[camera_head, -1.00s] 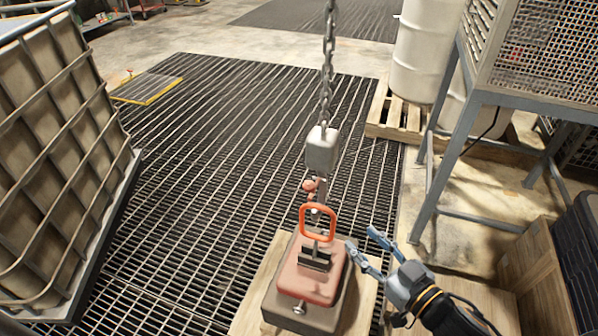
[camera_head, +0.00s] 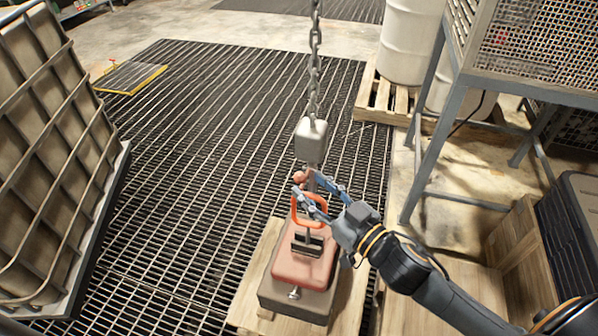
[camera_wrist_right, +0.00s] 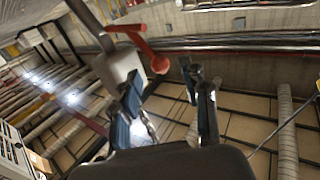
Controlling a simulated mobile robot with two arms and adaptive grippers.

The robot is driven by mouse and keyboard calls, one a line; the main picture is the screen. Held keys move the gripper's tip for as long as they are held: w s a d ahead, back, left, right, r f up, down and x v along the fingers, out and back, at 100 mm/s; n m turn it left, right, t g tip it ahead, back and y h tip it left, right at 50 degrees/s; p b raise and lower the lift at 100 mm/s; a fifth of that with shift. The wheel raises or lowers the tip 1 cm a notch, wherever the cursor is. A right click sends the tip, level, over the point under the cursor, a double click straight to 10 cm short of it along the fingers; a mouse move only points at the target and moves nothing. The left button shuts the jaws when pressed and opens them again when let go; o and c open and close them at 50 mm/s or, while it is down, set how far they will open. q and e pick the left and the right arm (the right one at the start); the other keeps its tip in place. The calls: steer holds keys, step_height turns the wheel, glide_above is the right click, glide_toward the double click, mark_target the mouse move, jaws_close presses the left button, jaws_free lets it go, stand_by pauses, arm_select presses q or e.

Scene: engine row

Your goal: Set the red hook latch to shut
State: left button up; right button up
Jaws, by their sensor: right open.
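The red hook latch (camera_head: 301,178) sits just below the grey hook block (camera_head: 311,140), which hangs on a chain (camera_head: 315,60). In the right wrist view the latch (camera_wrist_right: 139,38) is a red bent lever with a round knob, beside the grey block (camera_wrist_right: 118,60). My right gripper (camera_head: 316,191) is open, with its fingers close to the latch and overlapping the orange lifting ring (camera_head: 294,212). In the wrist view the knob is just beyond and between the open fingertips (camera_wrist_right: 160,88); I cannot tell whether they touch it. My left gripper is out of view.
The ring tops a reddish block (camera_head: 303,262) on a dark base over a wooden pallet (camera_head: 252,290). A caged tank (camera_head: 50,160) stands left. A steel-legged mesh frame (camera_head: 430,140) and wooden crate (camera_head: 512,250) are right. The grating (camera_head: 210,150) is largely clear.

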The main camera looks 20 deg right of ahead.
mark_target(303, 181)
steer(key=shift+p+x, duration=0.4)
steer(key=shift+x, duration=2)
jaws_close()
